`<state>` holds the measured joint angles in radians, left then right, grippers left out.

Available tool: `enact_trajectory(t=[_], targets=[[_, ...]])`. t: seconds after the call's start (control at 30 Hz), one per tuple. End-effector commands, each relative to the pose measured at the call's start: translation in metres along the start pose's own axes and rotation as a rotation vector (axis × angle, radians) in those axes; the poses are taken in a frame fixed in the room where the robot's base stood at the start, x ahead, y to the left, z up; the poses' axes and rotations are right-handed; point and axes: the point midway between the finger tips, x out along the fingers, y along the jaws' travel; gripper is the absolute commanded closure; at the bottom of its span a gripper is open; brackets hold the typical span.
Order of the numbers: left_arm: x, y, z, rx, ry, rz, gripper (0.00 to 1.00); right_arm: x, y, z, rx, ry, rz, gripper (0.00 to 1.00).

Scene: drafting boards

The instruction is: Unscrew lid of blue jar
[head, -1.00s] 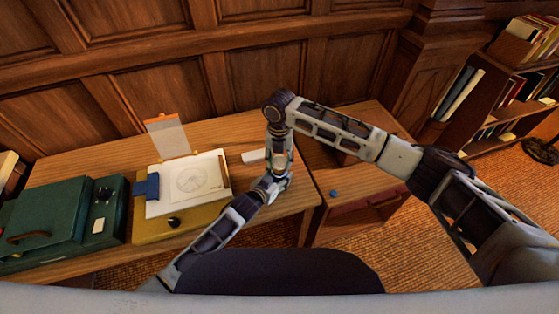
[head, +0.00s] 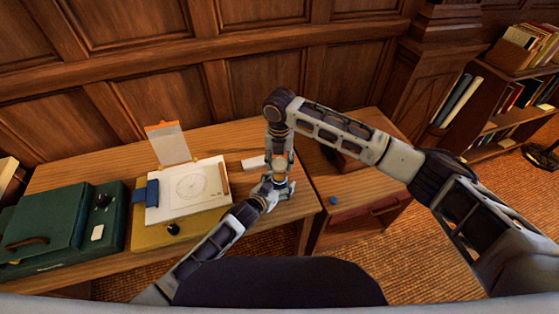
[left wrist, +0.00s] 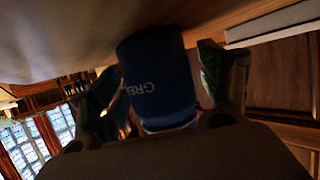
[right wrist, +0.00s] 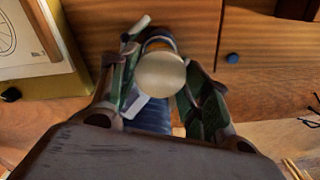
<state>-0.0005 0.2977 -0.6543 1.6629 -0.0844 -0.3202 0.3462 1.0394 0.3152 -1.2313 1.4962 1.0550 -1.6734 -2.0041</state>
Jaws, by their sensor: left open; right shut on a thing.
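The blue jar (left wrist: 158,75) shows in the left wrist view with pale lettering on its side. It stands between the spread fingers of my left gripper (left wrist: 165,95), which is open. In the right wrist view, a round cream lid (right wrist: 160,74) lies between the fingers of my right gripper (right wrist: 155,95), which is shut on it from above. Part of the blue jar (right wrist: 150,116) shows below the lid. In the head view my two grippers meet at the desk's right end and hide most of the jar. I cannot tell whether lid and jar still touch.
A drawing board (head: 185,232) with paper and a blue clip (head: 146,192) lies left of the grippers. A green case (head: 55,220) is farther left. A small white block (head: 253,163) is close behind the grippers. A lower cabinet (head: 385,203) with a blue knob (head: 333,201) stands right.

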Motion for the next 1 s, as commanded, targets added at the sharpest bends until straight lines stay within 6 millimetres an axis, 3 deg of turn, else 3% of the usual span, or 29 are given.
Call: enact_trajectory(t=[0.47,1.0], targets=[[-0.013,0.000,0.001,0.000,0.000,0.000,0.23,0.000,0.000,0.000,0.000,0.000,0.000,0.81],[-0.065,0.000,0.001,0.000,0.000,0.000,0.23,0.000,0.000,0.000,0.000,0.000,0.000,0.81]])
